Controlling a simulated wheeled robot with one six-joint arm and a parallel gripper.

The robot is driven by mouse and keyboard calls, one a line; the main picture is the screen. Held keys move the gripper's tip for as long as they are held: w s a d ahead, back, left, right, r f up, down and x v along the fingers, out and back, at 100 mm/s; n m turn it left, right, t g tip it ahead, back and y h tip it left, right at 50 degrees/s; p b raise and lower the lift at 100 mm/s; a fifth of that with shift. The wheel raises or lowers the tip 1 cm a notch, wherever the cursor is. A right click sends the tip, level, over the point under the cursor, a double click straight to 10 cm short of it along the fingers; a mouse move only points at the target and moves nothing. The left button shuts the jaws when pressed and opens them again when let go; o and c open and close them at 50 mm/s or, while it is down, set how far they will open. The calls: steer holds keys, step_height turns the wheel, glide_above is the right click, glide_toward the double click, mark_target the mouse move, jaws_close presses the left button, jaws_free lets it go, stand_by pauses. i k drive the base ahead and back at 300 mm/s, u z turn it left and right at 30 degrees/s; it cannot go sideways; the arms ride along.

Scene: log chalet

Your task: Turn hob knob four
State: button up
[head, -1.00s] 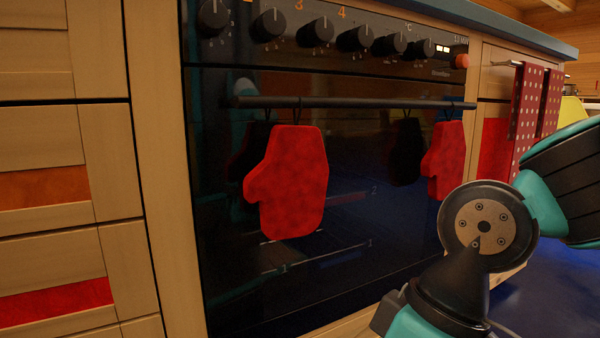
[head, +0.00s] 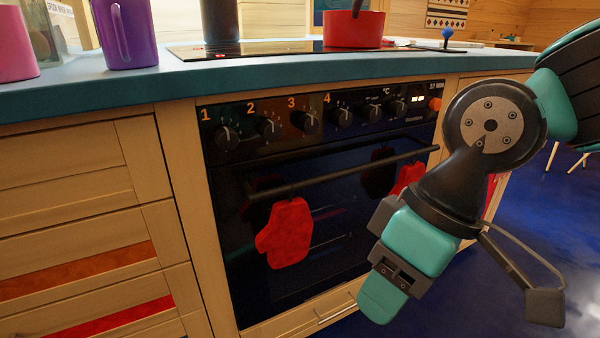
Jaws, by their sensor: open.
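Hob knob four (head: 340,117) is a black round knob under the orange "4" on the black oven's control panel, with a light pointer mark facing roughly upward. Knobs one (head: 227,138), two (head: 268,127) and three (head: 305,122) stand to its left. My gripper (head: 384,298) is at the lower end of my arm, pointing down in front of the oven's right side. It is open, well below and apart from knob four. Its fingertips are hard to make out, and nothing shows in it.
A handle bar (head: 350,168) with red mitts (head: 285,233) crosses the oven door below the knobs. More knobs (head: 370,112) and an orange button (head: 435,104) lie right of knob four. A red pot (head: 353,30) stands on the hob above. Blue floor is open at right.

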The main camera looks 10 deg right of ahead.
mark_target(342, 118)
steer(key=k, duration=0.3)
steer(key=z, duration=1.8)
steer(key=i, duration=1.05)
steer(key=u, duration=2.3)
